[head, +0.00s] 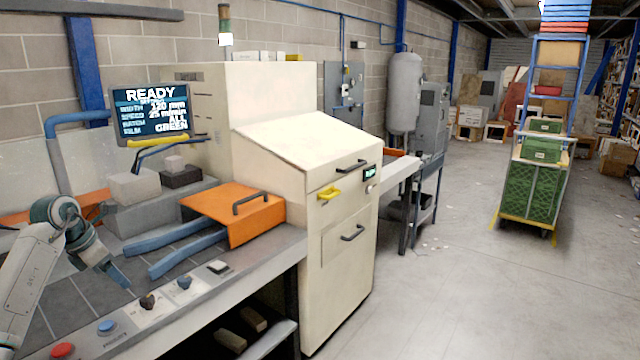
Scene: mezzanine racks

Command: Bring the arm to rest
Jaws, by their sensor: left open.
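My left arm (30,275) comes in from the lower left, pale with dark teal joints, and bends down at its wrist. My left gripper (122,278) is open, tilted downward above the front left of the machine's grey bed. I see nothing between its fingers. At this angle I cannot tell how far its tips are above the bed. My right gripper is out of the picture.
The cream machine (285,110) has a screen (150,112) reading READY, an orange hood (233,208) and blue rails (188,252). Its front edge carries a red button (62,350), a blue button (106,326) and knobs. A green-crate cart (540,185) stands right; the floor between is largely clear.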

